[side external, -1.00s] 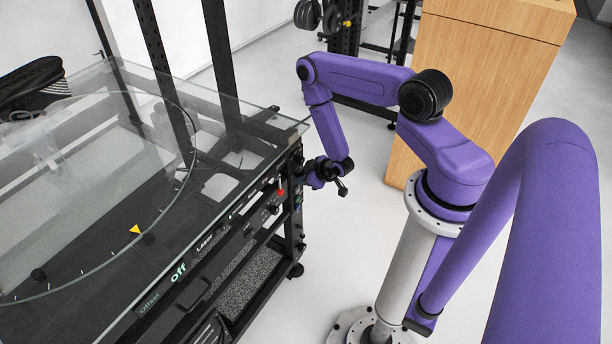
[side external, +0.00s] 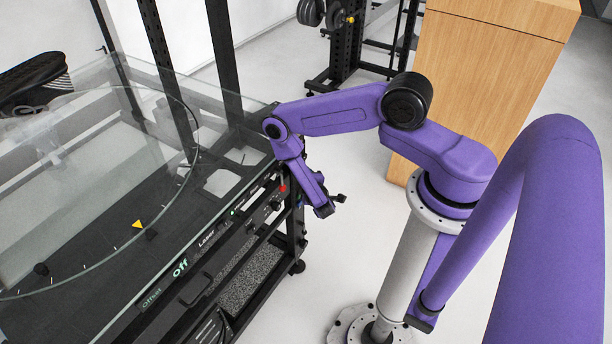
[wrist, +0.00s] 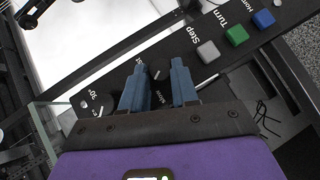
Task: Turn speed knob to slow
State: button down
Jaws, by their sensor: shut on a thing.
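The speed knob (wrist: 156,73) is a small dark round knob with a pale pointer line, on the black control panel (wrist: 209,27) in the wrist view. A partly covered label that seems to read "Slow" is beside it. My gripper (wrist: 157,67) has its two blue fingers on either side of this knob, shut on it. In the side external view my arm reaches down to the front panel of the turntable unit (side external: 100,318); the fingers and the knob cannot be made out there.
A second dark knob (wrist: 103,107) lies left of my fingers in the wrist view. Grey (wrist: 207,51), green (wrist: 236,35) and blue (wrist: 263,18) buttons lie to the right. A wooden cabinet (side external: 480,75) stands behind my arm.

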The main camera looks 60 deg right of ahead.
jog(key=shift+a+f+n+h, duration=0.1)
jog(key=shift+f+n+h, duration=0.05)
jog(key=shift+n+h, duration=0.2)
dwell(0.5)
jog(key=c, duration=0.9)
grip_release()
jog(key=shift+f+v, duration=0.15)
jog(key=shift+v, duration=4.2)
jog(key=shift+f+v, duration=0.15)
jog(key=shift+v, duration=4.2)
jog(key=shift+o, duration=0.2)
jog(key=shift+s, duration=0.1)
